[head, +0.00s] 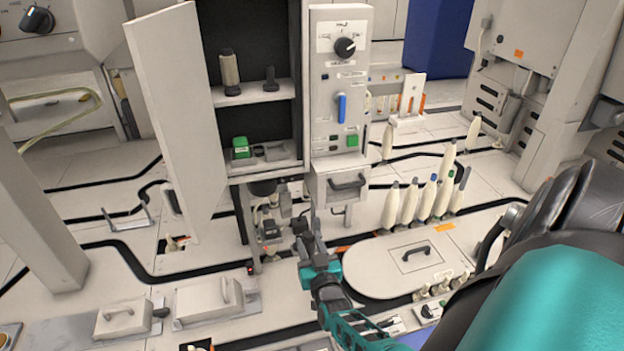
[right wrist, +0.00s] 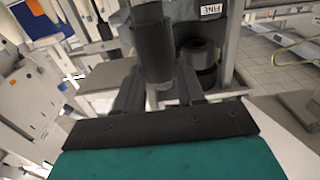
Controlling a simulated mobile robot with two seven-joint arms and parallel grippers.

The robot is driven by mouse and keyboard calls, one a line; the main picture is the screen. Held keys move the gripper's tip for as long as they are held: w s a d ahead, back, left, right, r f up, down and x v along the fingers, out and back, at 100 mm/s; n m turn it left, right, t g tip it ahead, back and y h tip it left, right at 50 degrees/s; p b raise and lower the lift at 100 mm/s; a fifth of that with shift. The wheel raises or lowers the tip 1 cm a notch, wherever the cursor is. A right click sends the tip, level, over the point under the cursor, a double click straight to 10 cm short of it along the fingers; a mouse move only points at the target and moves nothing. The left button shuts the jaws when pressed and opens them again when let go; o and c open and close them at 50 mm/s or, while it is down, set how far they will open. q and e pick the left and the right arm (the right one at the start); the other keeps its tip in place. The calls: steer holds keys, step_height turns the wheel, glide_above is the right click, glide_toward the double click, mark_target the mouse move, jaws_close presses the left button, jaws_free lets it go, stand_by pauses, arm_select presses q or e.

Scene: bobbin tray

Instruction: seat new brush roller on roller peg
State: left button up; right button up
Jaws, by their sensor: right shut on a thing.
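My right gripper (head: 308,230) is low in front of the open cabinet, just right of its lower bay. In the right wrist view its fingers (right wrist: 160,88) are shut on a dark upright cylinder (right wrist: 152,50), which looks like the brush roller. The held roller is hard to make out in the head view. I cannot single out the roller peg for sure. A short dark post (head: 270,78) stands on the cabinet's upper shelf, beside a tan-grey roller with a dark base (head: 229,72). My left gripper is not in view.
The cabinet door (head: 175,110) stands open to the left. A control panel (head: 340,90) with a dark knob is on the right. Several pale bobbins (head: 410,203) stand on the floor to the right. In the wrist view, dark stacked rolls (right wrist: 200,52) sit beneath a "FINE" label.

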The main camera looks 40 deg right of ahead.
arm_select(q)
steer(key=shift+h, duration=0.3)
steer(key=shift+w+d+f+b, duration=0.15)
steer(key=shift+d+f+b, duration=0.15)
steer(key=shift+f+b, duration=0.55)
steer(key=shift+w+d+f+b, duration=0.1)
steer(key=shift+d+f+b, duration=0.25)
steer(key=shift+b, duration=1)
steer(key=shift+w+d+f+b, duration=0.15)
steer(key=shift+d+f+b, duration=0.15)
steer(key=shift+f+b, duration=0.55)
arm_select(e)
steer(key=w+d+f, duration=0.3)
steer(key=w+d, duration=0.2)
steer(key=w, duration=0.5)
steer(key=shift+d, duration=0.3)
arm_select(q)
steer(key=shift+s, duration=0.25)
arm_select(e)
steer(key=o, duration=1.1)
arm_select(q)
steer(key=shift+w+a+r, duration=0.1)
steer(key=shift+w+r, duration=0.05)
arm_select(e)
steer(key=shift+s+d, duration=0.1)
steer(key=shift+d, duration=0.05)
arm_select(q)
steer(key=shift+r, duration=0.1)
